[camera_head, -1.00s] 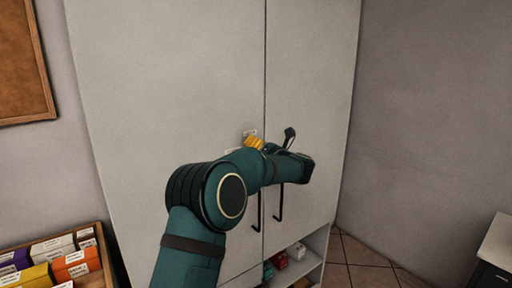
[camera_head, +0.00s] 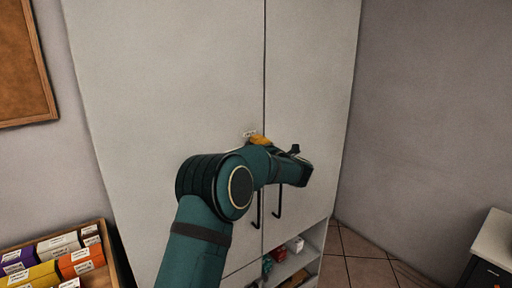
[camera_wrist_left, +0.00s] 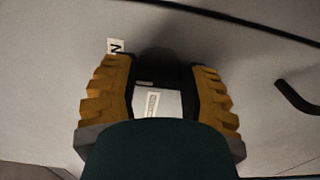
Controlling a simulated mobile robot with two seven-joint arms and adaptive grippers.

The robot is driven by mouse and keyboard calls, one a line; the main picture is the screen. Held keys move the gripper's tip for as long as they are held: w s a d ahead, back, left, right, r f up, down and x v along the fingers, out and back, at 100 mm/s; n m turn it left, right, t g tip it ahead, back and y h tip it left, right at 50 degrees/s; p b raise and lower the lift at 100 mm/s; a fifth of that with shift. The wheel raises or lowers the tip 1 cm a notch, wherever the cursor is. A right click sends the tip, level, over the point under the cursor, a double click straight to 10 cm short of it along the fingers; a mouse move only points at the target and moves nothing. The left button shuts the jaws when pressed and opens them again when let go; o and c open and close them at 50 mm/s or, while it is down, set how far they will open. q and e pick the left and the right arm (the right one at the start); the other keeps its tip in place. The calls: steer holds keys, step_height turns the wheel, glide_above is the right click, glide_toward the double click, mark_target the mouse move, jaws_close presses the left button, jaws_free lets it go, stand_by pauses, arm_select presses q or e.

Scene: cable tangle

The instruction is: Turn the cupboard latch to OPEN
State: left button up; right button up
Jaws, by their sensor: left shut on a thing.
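My left gripper (camera_head: 259,140) is at the tall white cupboard (camera_head: 180,90), beside the seam between its two doors. In the left wrist view, its yellow-padded fingers (camera_wrist_left: 165,92) are closed around a dark piece at the cupboard face, the latch (camera_wrist_left: 165,62), which is mostly hidden. A small white label ending in "N" (camera_wrist_left: 115,46) sits just beyond the left finger. A small white label (camera_head: 249,132) also shows above the fingers in the head view. Another printed label (camera_wrist_left: 153,103) shows between the fingers. The latch's angle cannot be read. My right gripper is not in view.
Two black bar handles (camera_head: 278,202) hang below my wrist on the doors. An open shelf (camera_head: 290,268) with small boxes is under them. A crate of coloured boxes (camera_head: 108,262) stands at lower left, a dark cabinet (camera_head: 492,255) at right. Floor shows between.

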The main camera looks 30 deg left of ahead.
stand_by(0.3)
arm_select(q)
steer(key=o, duration=1.2)
steer(key=v, duration=1.2)
